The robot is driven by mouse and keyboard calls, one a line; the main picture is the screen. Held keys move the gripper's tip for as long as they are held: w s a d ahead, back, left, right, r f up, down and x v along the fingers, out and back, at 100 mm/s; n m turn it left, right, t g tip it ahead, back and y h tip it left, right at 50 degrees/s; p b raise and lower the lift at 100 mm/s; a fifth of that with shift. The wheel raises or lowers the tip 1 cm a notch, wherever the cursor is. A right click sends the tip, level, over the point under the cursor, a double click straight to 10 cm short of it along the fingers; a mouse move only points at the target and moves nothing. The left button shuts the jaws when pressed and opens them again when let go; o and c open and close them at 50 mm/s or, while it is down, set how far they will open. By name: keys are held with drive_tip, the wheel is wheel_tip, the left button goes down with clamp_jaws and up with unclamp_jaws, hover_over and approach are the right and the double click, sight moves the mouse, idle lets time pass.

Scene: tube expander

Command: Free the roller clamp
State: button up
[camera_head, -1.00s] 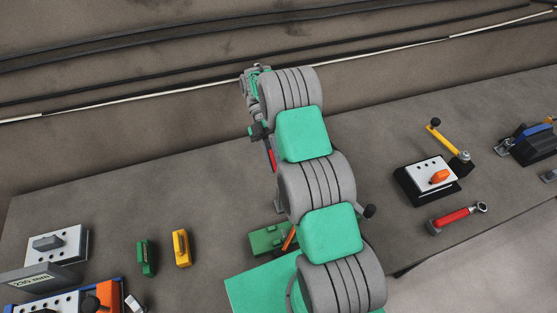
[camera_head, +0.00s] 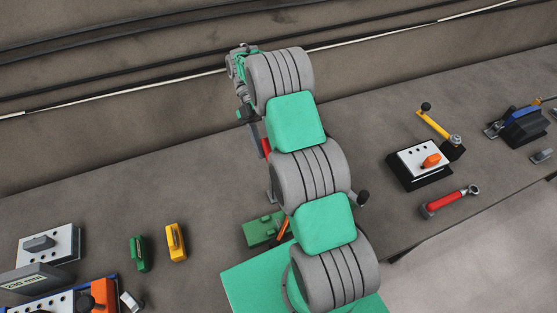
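I cannot pick out the roller clamp for certain. A chain of grey ribbed joints and teal covers, seemingly my own arm, crosses the middle and hides much behind it. Around it show a black knob (camera_head: 362,197) at the right, a red handle (camera_head: 265,147) at the left, and a green block (camera_head: 262,230) with an orange lever (camera_head: 285,229) beside it. A small grey and teal mechanism (camera_head: 238,66) shows at the far end, partly covered. I cannot make out my gripper's fingers.
On the right of the bench (camera_head: 120,195) are an orange-knobbed panel (camera_head: 414,160), a yellow lever (camera_head: 432,120), a red-handled tool (camera_head: 446,202) and a blue-black device (camera_head: 525,126). On the left are green (camera_head: 138,254) and yellow (camera_head: 175,242) blocks and a "230 mm" display (camera_head: 40,281).

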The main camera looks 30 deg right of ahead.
drive_tip(key=s+r, duration=0.4)
drive_tip(key=r, duration=0.1)
drive_tip(key=shift+s+a+r, duration=0.2)
drive_tip(key=shift+r, duration=0.05)
drive_tip(key=s+a+r+b, duration=0.1)
drive_tip(key=s+r, duration=0.3)
drive_tip(key=s, duration=0.5)
drive_tip(key=shift+s+b, duration=0.25)
drive_tip(key=shift+b, duration=0.35)
drive_tip(key=shift+r, duration=0.1)
